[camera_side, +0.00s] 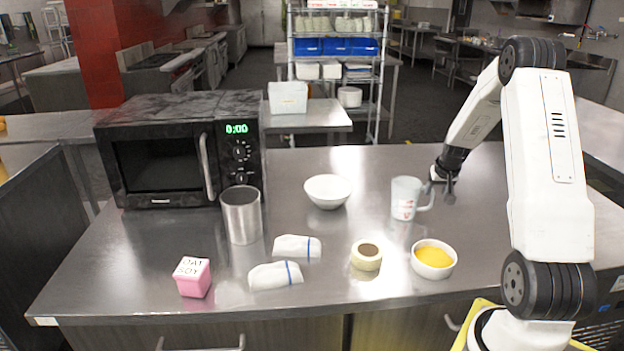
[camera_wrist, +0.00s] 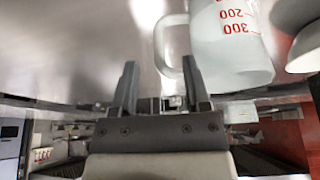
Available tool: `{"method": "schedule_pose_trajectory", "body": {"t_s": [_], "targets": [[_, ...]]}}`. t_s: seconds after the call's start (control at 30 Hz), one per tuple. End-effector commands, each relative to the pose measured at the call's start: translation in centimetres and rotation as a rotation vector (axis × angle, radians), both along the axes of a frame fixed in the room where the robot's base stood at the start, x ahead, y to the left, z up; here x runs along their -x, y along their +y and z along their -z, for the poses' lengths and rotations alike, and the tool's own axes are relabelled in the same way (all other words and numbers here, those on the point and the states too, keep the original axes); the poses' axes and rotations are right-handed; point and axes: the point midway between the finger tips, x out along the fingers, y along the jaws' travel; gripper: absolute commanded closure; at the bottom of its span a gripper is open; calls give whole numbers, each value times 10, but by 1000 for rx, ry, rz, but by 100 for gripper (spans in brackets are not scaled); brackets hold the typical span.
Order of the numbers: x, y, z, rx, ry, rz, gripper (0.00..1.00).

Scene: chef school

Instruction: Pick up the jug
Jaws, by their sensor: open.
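The jug (camera_side: 405,198) is a pale, translucent measuring jug with red markings, upright on the steel counter. Its handle faces right, toward my gripper (camera_side: 446,188). In the wrist view the jug (camera_wrist: 232,45) shows red numbers at upper right, with its handle at its left. My gripper (camera_wrist: 158,88) is open there, with its two fingers apart and nothing clearly between them. The right-hand finger is close to the handle in the picture; I cannot tell if they touch.
A white bowl (camera_side: 328,191) stands left of the jug. A dish of yellow food (camera_side: 433,259) and a cream round container (camera_side: 366,256) are in front. A steel cylinder (camera_side: 241,215), folded cloths (camera_side: 275,275), a pink box (camera_side: 192,277) and a black microwave (camera_side: 160,165) are further left.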

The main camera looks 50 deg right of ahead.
Motion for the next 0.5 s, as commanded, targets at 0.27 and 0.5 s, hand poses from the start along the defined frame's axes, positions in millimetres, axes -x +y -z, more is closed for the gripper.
{"method": "schedule_pose_trajectory", "body": {"t_s": [0.27, 0.5], "targets": [[-4, -7, 19, -2, 1, 0, 40], [-10, -14, 39, -1, 0, 1, 40]]}}
